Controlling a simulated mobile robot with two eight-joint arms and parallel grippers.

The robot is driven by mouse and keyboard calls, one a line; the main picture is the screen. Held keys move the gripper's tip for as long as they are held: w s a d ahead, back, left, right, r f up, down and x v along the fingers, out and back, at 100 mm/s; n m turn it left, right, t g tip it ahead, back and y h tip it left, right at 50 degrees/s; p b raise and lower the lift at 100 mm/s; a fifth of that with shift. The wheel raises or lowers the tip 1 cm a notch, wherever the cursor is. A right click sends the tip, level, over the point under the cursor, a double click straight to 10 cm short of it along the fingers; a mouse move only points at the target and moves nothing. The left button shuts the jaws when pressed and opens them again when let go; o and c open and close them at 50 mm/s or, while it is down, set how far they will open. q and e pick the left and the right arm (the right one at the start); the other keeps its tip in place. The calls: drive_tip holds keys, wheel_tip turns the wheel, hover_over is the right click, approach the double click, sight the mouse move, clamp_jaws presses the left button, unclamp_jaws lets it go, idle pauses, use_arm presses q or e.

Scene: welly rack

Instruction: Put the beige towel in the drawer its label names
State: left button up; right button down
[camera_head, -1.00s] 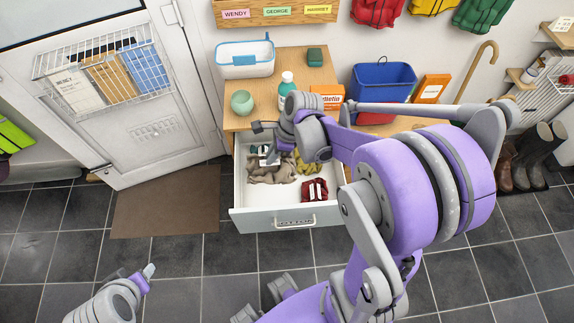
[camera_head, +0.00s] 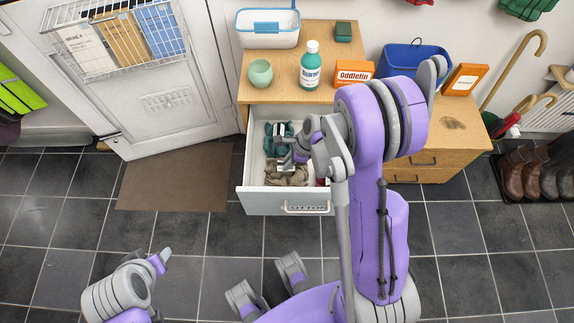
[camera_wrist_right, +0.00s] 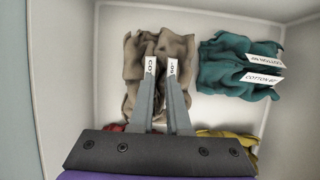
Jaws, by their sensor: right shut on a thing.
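The beige towel (camera_head: 288,178) lies crumpled inside the open drawer (camera_head: 262,203), toward its front in the head view. My right gripper (camera_wrist_right: 163,84) is shut on the beige towel (camera_wrist_right: 140,48), with its fingers over the towel's middle. A white label shows beside each finger, only partly readable, starting "CO". In the head view my right gripper (camera_head: 287,163) reaches down into the drawer. The drawer's own label is not readable now. My left gripper (camera_head: 165,257) is above the floor at lower left, away from the drawer; its finger opening is not clear.
A teal towel (camera_wrist_right: 232,70) with cotton labels lies in the drawer beside the beige one. Red (camera_wrist_right: 115,128) and yellow (camera_wrist_right: 225,138) cloths are partly hidden by my gripper. A bottle (camera_head: 310,68), green cup (camera_head: 260,73) and orange-white box (camera_head: 354,73) stand on the cabinet top (camera_head: 290,95).

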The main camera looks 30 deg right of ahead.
drive_tip(key=shift+f, duration=0.7)
drive_tip(key=shift+f, duration=0.15)
drive_tip(key=c, duration=0.9)
unclamp_jaws()
drive_tip(key=shift+r, duration=0.2)
